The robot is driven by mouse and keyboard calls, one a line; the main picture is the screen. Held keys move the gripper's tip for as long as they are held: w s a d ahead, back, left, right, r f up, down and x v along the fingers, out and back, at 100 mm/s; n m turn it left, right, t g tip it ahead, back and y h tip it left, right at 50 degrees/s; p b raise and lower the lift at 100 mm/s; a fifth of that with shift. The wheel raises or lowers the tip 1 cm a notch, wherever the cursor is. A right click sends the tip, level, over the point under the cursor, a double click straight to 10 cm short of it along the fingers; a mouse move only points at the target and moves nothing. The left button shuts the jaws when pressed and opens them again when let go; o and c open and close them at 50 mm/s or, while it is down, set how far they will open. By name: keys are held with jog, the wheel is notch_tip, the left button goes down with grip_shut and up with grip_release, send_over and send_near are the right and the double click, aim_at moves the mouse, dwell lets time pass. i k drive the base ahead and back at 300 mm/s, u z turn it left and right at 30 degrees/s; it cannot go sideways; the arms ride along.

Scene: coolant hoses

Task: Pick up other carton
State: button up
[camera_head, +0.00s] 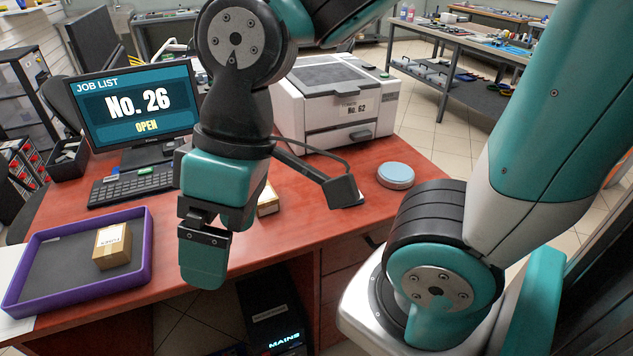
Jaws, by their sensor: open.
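A small brown carton (112,247) with a white label sits in the purple-rimmed tray (148,238) at the left front of the red desk. Another small carton (268,203) with a pale label lies on the desk just right of and behind my gripper, partly hidden by it. My gripper (203,262) is open and empty. It points down in front of this second carton, near the desk's front edge. Its far finger is mostly hidden.
A monitor (135,105) reading "No. 26 OPEN" and a keyboard (132,186) stand behind. A white printer (335,105), a black corded device (335,185) and a round blue-topped disc (395,175) are to the right. Bare desk lies between the tray and my gripper.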

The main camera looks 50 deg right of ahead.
aim_at(268, 203)
jog(key=k, duration=1.25)
jog(key=u, duration=1)
jog(key=i, duration=1.65)
jog(key=z, duration=1.3)
jog(key=i, duration=0.65)
jog(key=z, duration=0.65)
